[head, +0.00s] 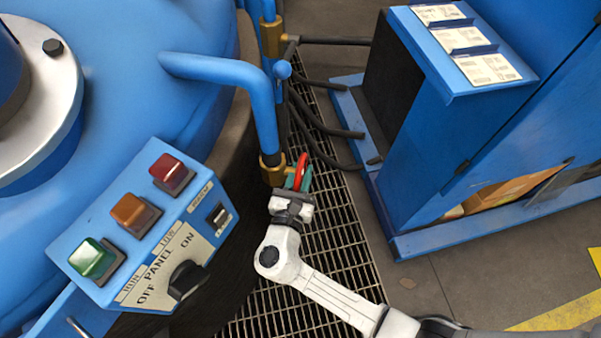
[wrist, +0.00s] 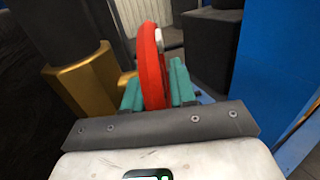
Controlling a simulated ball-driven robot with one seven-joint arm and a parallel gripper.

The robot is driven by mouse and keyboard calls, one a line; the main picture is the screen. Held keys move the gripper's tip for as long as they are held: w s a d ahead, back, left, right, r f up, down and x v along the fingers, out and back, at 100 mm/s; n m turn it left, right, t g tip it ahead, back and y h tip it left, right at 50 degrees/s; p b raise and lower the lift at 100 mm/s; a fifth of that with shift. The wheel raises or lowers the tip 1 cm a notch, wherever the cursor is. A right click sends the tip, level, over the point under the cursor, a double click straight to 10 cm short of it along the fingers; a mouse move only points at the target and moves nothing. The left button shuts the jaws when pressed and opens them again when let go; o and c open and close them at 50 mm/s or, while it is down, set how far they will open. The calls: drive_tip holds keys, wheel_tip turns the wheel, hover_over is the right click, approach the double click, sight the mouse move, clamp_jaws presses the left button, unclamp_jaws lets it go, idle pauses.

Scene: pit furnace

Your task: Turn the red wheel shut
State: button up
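The red wheel (head: 301,165) is on the brass valve fitting (head: 272,170) at the lower end of a blue pipe. In the wrist view the wheel (wrist: 151,65) stands nearly edge-on, with a pale part on its right side. The brass fitting (wrist: 84,88) is to its left. My gripper (head: 298,180) has teal fingers, one on each side of the wheel's rim. In the wrist view my gripper (wrist: 157,88) appears closed against the rim, with little or no gap. The wheel's lower part is hidden behind the gripper.
A blue control panel (head: 130,240) with green, orange and red buttons is at the left, beside the blue furnace vessel (head: 110,90). A blue cabinet (head: 430,130) stands at the right. Black hoses (head: 325,125) run behind the wheel. Floor grating (head: 335,235) lies below.

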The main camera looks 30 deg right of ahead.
clamp_jaws()
drive_tip(key=p, duration=0.3)
drive_tip(key=shift+r+g+y, duration=0.35)
drive_tip(key=shift+g+y, duration=0.05)
drive_tip(key=g+y+p, duration=0.2)
drive_tip(key=p, duration=0.4)
drive_tip(key=shift+p, duration=0.3)
drive_tip(key=shift+a+f+g+y+p, duration=0.1)
drive_tip(key=shift+f+g+y+p, duration=0.2)
drive_tip(key=shift+p, duration=0.3)
drive_tip(key=shift+o, duration=1.8)
unclamp_jaws()
